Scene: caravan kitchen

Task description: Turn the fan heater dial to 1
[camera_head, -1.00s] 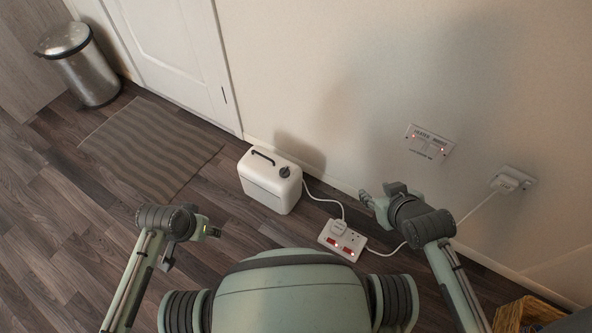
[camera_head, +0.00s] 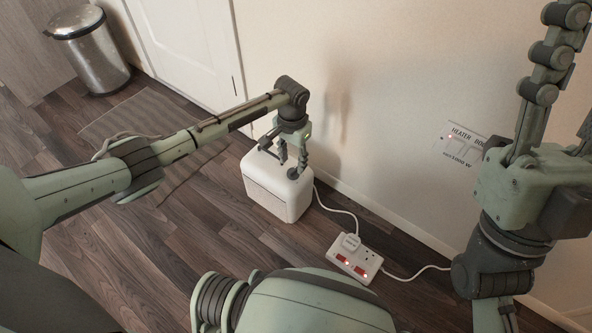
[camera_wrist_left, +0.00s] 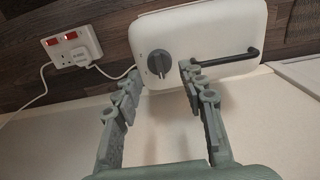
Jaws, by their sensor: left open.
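The white fan heater (camera_head: 275,197) stands on the floor by the wall, its top facing up. Its grey dial (camera_wrist_left: 159,62) shows clearly in the left wrist view, on the heater's white top (camera_wrist_left: 215,27). The marks around the dial are too small to read. My left gripper (camera_head: 291,167) points down over the heater top, open and empty. In the left wrist view the tips of my left gripper (camera_wrist_left: 157,70) appear on either side of the dial; contact cannot be told. My right gripper (camera_head: 545,150) is raised at the right, partly cut off.
A black handle (camera_wrist_left: 228,59) is on the heater top beside the dial. A socket strip (camera_head: 355,262) with red switches and a white cable lies on the floor. A wall switch plate (camera_head: 460,144) is partly behind my right arm. A metal bin (camera_head: 92,50) stands far left.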

